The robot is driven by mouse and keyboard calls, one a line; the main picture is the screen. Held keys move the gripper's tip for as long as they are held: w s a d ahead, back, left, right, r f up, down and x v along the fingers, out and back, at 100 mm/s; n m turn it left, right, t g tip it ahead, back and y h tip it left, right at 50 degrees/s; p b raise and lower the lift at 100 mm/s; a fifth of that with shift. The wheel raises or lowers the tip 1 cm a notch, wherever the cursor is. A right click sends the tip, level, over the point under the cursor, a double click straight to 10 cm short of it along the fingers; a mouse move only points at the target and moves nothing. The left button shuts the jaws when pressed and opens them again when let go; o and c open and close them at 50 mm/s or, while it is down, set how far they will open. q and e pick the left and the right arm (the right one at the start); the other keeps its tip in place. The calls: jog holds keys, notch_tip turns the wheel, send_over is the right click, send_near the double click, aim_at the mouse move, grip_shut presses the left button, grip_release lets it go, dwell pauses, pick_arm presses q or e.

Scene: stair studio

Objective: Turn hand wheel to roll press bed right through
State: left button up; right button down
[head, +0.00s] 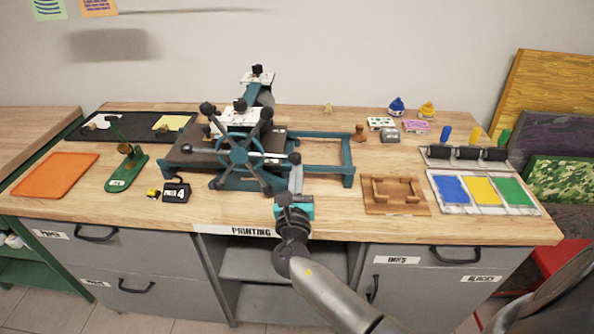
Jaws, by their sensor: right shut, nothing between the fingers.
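The printing press (225,181) stands mid-table, with a teal frame. Its spoked hand wheel (238,152) is teal with dark arms and black knobs, and faces me at the press's front. The dark press bed (192,152) shows mostly left of the wheel and roller. The wheel and frame hide part of it. On the right, the rails (345,168) surround an open gap with wood showing through. My right gripper (296,168) is shut and empty, just right of the wheel, close to a right-hand knob; I cannot tell if they touch. My left gripper is not in view.
A green hand stamp (127,170), an orange sheet (55,175) and a small black sign (176,192) lie left. A wooden jig (395,208), an ink tray (440,205) and rollers (467,153) lie right. Bare tabletop runs along the front edge.

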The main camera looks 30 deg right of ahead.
jog(key=shift+d+r+n+p, duration=0.15)
jog(key=shift+r+n+p, duration=0.65)
jog(key=shift+p, duration=0.5)
jog(key=r+n+p, duration=0.2)
jog(key=p, duration=0.1)
jog(key=r+n+p, duration=0.2)
jog(key=p, duration=0.2)
jog(key=r+n+y+p, duration=0.1)
jog(key=r+n+p, duration=0.1)
jog(key=r+p, duration=0.1)
jog(key=shift+w+a+r+p, duration=0.1)
jog(key=shift+a+p, duration=0.15)
jog(key=shift+p, duration=0.15)
jog(key=shift+w+a+r+p, duration=0.15)
jog(key=shift+a+r+p, duration=0.1)
jog(key=shift+r+p, duration=0.4)
jog(key=shift+w+a+r+t+y+p, duration=0.25)
jog(key=shift+a+r+t+y+p, duration=0.1)
jog(key=shift+r+p, duration=0.25)
jog(key=shift+f, duration=0.1)
jog(key=s+a+f+b, duration=0.1)
jog(key=s+f+b, duration=0.1)
jog(key=s, duration=0.7)
jog(key=shift+f, duration=0.5)
